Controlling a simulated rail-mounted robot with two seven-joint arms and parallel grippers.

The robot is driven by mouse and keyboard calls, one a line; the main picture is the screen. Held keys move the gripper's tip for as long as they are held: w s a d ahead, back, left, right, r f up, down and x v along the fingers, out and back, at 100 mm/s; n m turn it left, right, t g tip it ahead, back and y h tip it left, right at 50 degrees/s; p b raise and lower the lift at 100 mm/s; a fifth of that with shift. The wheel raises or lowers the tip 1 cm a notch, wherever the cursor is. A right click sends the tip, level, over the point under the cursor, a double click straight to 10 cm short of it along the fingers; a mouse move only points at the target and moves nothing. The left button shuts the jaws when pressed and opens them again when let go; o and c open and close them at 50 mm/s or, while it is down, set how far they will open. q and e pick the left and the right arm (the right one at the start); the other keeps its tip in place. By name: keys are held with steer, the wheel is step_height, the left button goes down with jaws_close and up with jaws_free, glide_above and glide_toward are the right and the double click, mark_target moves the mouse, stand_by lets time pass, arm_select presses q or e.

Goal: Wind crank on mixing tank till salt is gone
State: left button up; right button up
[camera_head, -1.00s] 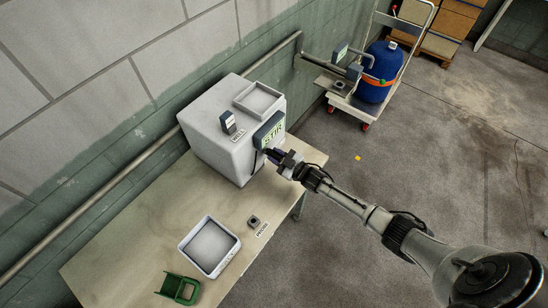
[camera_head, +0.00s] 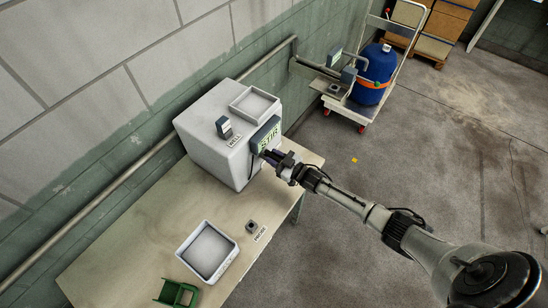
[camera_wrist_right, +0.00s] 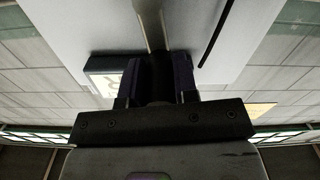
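The mixing tank is a pale grey box (camera_head: 211,152) with a green STIR sign (camera_head: 268,137), standing on the far end of the bench. My right gripper (camera_head: 270,157) is at its front face, just under the sign. In the right wrist view, the fingers (camera_wrist_right: 159,78) are closed around a dark grip between them, at the end of a grey crank arm (camera_wrist_right: 150,22). The gripper hides most of the crank in the head view. No salt can be made out. My left gripper is not in view.
On the bench (camera_head: 150,240) are a white tray (camera_head: 187,252), a small dark block (camera_head: 252,226) by a label, and a green holder (camera_head: 176,293). A trolley (camera_head: 349,109) with a blue tank (camera_head: 374,73) stands behind. The floor at right is largely clear.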

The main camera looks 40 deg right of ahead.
steer(key=o, duration=0.5)
steer(key=shift+c, duration=0.2)
steer(key=v, duration=1.4)
